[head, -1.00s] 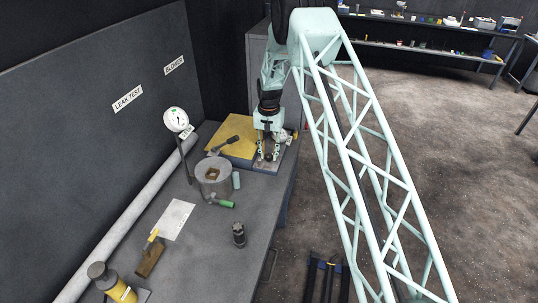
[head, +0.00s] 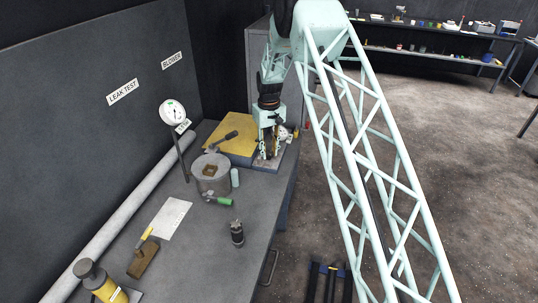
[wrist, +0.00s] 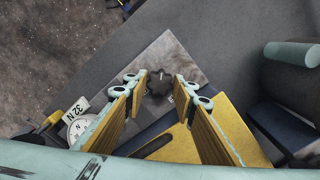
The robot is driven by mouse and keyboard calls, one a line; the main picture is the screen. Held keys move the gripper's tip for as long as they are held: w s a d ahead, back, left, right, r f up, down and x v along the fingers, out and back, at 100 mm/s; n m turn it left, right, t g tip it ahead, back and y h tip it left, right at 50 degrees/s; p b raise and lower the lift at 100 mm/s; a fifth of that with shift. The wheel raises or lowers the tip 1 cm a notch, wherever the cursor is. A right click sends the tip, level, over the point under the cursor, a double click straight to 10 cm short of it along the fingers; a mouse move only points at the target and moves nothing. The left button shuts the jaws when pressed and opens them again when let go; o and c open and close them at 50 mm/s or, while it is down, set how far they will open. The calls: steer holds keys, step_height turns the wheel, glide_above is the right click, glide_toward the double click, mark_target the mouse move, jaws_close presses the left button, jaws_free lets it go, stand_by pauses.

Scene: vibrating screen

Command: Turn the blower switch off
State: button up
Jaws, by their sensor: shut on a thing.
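The blower switch is a dark, lobed knob (wrist: 159,83) on a grey plate (wrist: 165,58) in the wrist view. My gripper (wrist: 158,84) has its fingertips on either side of the knob and is shut on it. In the head view my gripper (head: 268,155) points down over the plate (head: 272,166) at the bench's right edge. There the fingers hide the knob. A BLOWER sign (head: 172,61) is on the dark wall panel.
A yellow block (head: 225,148) with a dark-handled tool lies left of my gripper. A small dial labelled 32 N (wrist: 78,128) is close by.

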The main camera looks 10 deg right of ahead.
mark_target(269, 153)
steer(key=n+b, duration=0.2)
steer(key=n, duration=0.2)
steer(key=shift+n, duration=0.4)
steer(key=n+b, duration=0.1)
steer(key=n, duration=0.3)
steer(key=shift+n+b, duration=0.3)
steer(key=shift+n, duration=0.3)
steer(key=o, duration=0.8)
steer(key=shift+o, duration=0.2)
steer(key=shift+r, duration=0.15)
step_height(269, 153, up, 12)
